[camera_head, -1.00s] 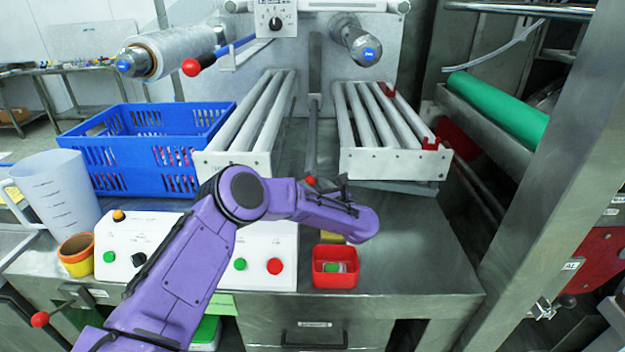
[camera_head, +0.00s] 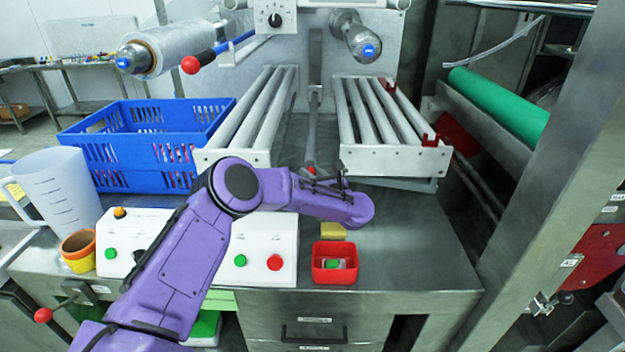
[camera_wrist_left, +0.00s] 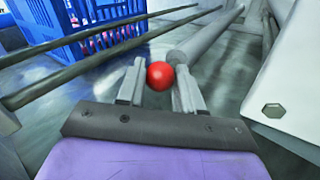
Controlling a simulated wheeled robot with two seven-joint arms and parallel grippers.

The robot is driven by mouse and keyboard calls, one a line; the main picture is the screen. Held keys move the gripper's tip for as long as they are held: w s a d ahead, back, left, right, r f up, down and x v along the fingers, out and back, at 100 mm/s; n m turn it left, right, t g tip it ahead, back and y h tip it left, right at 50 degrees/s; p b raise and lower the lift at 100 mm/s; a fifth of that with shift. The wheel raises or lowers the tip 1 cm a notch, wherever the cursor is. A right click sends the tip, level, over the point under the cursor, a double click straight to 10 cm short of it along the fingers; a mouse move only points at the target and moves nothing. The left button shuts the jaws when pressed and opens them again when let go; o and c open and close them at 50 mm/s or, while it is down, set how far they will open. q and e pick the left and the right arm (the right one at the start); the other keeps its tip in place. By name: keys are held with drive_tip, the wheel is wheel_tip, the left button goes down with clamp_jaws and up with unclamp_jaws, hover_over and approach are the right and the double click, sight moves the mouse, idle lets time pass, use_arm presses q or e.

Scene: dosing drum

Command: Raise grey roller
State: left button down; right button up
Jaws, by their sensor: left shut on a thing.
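A grey bar (camera_head: 313,130) stands between the two racks of pale rollers and ends low in a red ball knob (camera_head: 311,170). In the left wrist view the red knob (camera_wrist_left: 160,76) sits between the two fingers of my left gripper (camera_wrist_left: 160,68), and the grey bar (camera_wrist_left: 205,38) runs away behind it. My left gripper (camera_head: 325,182) is shut on the knob; in the head view its fingers are small and partly hidden by my wrist. My right gripper is not in view.
A roller rack (camera_head: 395,158) stands to the right of the bar, another (camera_head: 232,158) to the left. A blue crate (camera_head: 130,165) stands further left. A white button box (camera_head: 285,235), red tray (camera_head: 335,276) and yellow block (camera_head: 333,230) lie in front. The bench at right is clear.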

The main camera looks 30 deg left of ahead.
use_arm(q)
wheel_tip(320, 180, up, 24)
drive_tip(key=shift+r, duration=0.2)
drive_tip(key=c, duration=0.8)
unclamp_jaws()
drive_tip(key=shift+o, duration=0.2)
drive_tip(key=shift+d, duration=0.1)
drive_tip(key=b+v, duration=0.4)
drive_tip(key=v, duration=0.6)
drive_tip(key=shift+d, duration=0.15)
drive_tip(key=shift+s, duration=0.2)
